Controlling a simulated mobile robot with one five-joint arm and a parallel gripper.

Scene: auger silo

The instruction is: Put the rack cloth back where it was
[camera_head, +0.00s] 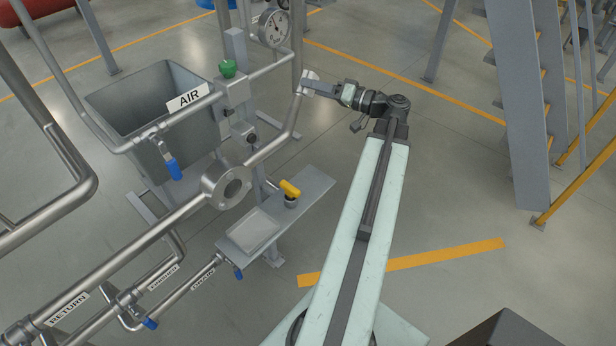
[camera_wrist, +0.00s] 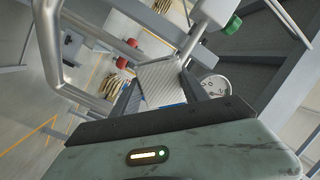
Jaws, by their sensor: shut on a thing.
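My gripper (camera_head: 313,87) is at the end of my outstretched arm, beside the bent upright pipe. It is shut on a small pale cloth (camera_head: 309,77), which I take to be the rack cloth. In the wrist view the cloth (camera_wrist: 160,84) shows between the fingers as a light, finely ribbed piece with a bit of blue at its lower edge. I cannot tell whether it touches the pipe.
Pipes (camera_head: 285,130) run close to my gripper, with a gauge (camera_head: 273,27) and a green knob (camera_head: 228,68). A grey bin (camera_head: 112,112) stands behind the AIR sign (camera_head: 188,97).

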